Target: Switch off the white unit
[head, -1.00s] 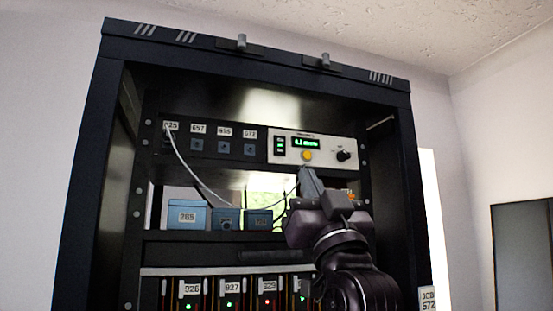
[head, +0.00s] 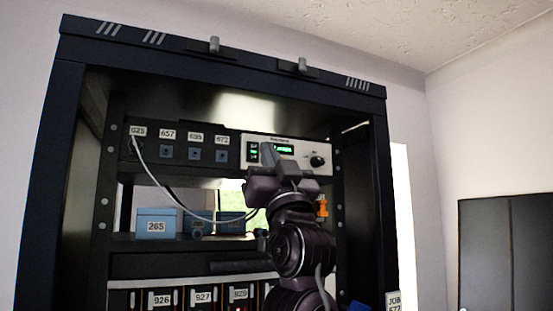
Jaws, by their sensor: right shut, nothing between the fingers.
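The white unit (head: 324,145) is mounted in the upper right of the black rack in the head view. It has a lit green display (head: 285,149), small green lights at its left side and a black knob (head: 317,161) at its right. My right gripper (head: 268,150) is shut and empty, with its fingertips in front of the unit's face between the green lights and the display. It hides the yellow button area below the display. Whether the fingertips touch the unit cannot be told. My left gripper is not in view.
A black panel (head: 180,142) with labelled sockets lies left of the unit, and a grey cable hangs from it. Blue boxes (head: 157,223) stand on the shelf below. Labelled modules with lights fill the lower rack. The rack's right post (head: 370,200) stands right of my arm.

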